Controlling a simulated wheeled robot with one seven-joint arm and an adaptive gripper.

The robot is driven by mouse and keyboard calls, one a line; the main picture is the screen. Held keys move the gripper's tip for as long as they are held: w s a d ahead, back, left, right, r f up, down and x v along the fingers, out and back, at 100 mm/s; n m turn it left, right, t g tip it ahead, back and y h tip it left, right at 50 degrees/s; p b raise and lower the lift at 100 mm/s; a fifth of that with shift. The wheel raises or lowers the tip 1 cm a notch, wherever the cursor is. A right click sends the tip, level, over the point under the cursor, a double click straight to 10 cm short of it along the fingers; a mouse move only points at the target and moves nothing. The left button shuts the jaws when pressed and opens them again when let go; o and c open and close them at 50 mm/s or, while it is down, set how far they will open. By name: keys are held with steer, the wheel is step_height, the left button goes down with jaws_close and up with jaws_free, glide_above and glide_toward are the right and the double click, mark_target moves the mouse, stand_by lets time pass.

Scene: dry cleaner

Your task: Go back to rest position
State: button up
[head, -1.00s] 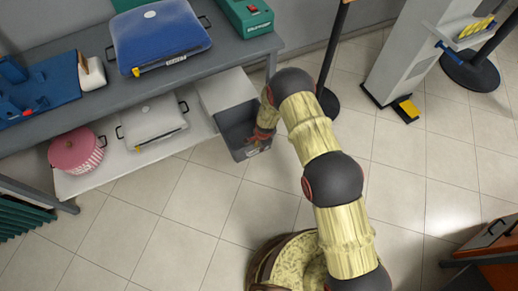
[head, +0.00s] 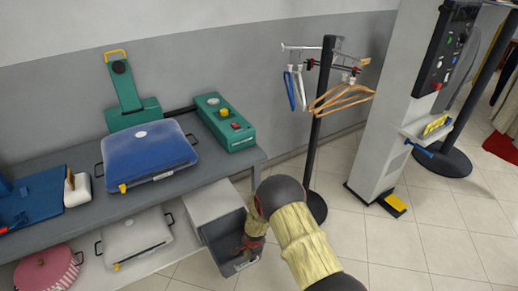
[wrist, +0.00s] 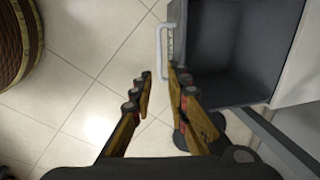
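My gripper (wrist: 160,80) is open in the wrist view, with a gap between its two fingers and nothing held in it. The pale handle (wrist: 160,50) of an open grey drawer (wrist: 283,52) lies just beyond the fingertips; I cannot tell whether they touch it. In the head view my gripper (head: 248,246) is low by the open drawer (head: 218,236), partly hidden by my arm. The arm reaches down and forward from the lower right.
A grey bench (head: 82,214) on the left holds a blue case (head: 150,152) and a green device (head: 225,122). A black pole (head: 318,140) with hangers and a grey control column (head: 385,130) stand right of the drawer. Tiled floor (head: 450,215) is open at right.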

steer(key=s+d+r+n+g+h, duration=0.1)
steer(key=s+d+n+g, duration=0.15)
steer(key=s, duration=0.25)
steer(key=s+d+r+n+g, duration=0.1)
steer(key=s+d+r+n, duration=0.1)
steer(key=s+n, duration=0.3)
steer(key=s+d+r+n+t, duration=0.1)
steer(key=s+d+r, duration=0.6)
steer(key=r, duration=1.2)
steer(key=s+d+r+n+t+p, duration=0.1)
steer(key=s+d+r+t, duration=0.3)
steer(key=r, duration=1.5)
steer(key=s+d+r+n+t+p, duration=0.1)
steer(key=s+d+r, duration=0.8)
steer(key=r, duration=1)
steer(key=shift+s+d+t, duration=0.3)
steer(key=shift+d+t, duration=0.35)
steer(key=shift+d, duration=0.35)
steer(key=shift+d+n, duration=0.1)
steer(key=shift+n, duration=0.15)
